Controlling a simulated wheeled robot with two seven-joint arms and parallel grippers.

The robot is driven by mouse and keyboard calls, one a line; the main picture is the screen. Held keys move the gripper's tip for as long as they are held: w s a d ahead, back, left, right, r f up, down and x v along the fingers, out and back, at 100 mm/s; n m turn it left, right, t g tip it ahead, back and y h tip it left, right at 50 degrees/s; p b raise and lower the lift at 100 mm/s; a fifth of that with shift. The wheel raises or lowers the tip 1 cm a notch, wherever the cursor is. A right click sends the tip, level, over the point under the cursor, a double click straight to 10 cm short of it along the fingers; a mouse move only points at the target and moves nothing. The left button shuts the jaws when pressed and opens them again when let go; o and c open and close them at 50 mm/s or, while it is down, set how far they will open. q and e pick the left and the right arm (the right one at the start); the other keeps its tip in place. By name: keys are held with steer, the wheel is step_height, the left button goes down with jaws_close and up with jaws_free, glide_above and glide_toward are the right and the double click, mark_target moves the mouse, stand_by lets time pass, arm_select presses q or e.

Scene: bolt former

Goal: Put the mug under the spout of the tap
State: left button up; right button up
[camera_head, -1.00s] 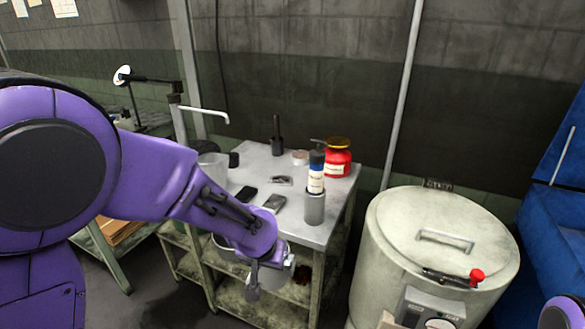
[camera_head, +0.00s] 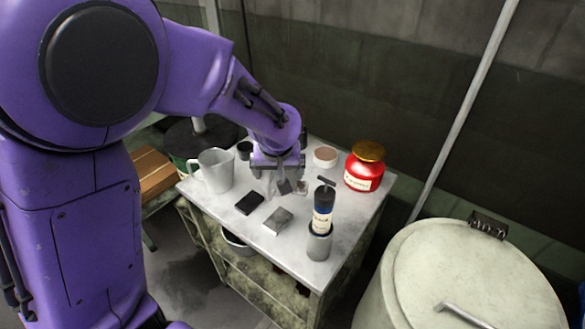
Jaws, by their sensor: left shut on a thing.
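My left gripper (camera_head: 280,180) is over the back middle of the worktable, shut on a pale grey thing (camera_head: 268,186) that looks like the mug. The gripper covers most of it, and I cannot tell whether it touches the tabletop. The tap and its spout do not show in the head view now; my left arm covers much of the back left. A larger pale jug (camera_head: 216,172) with a handle stands upright to the left of the gripper. My right gripper is not in view.
On the worktable (camera_head: 330,272) are a dark box (camera_head: 249,204), a grey box (camera_head: 278,221), a dark bottle (camera_head: 322,207) at a grey cylinder (camera_head: 319,244), a round tin (camera_head: 325,156) and a red jar (camera_head: 364,170). A large pale drum (camera_head: 470,265) stands at the right.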

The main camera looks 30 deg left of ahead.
arm_select(q)
steer(key=w+a+f, duration=0.2)
steer(key=w+f, duration=0.1)
steer(key=w+a+f+p, duration=0.1)
steer(key=w+a+f, duration=0.1)
steer(key=w+f, duration=0.1)
steer(key=w+a+f+p, duration=0.1)
steer(key=w+a+f, duration=0.1)
steer(key=w+f, duration=0.1)
steer(key=shift+w, duration=0.55)
step_height(320, 180, down, 3)
steer(key=shift+f+p, duration=0.1)
steer(key=shift+p, duration=0.5)
steer(key=shift+w, duration=0.1)
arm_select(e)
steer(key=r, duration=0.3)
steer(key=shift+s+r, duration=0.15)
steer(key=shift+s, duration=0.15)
arm_select(q)
steer(key=shift+f, duration=0.15)
steer(key=o, duration=0.7)
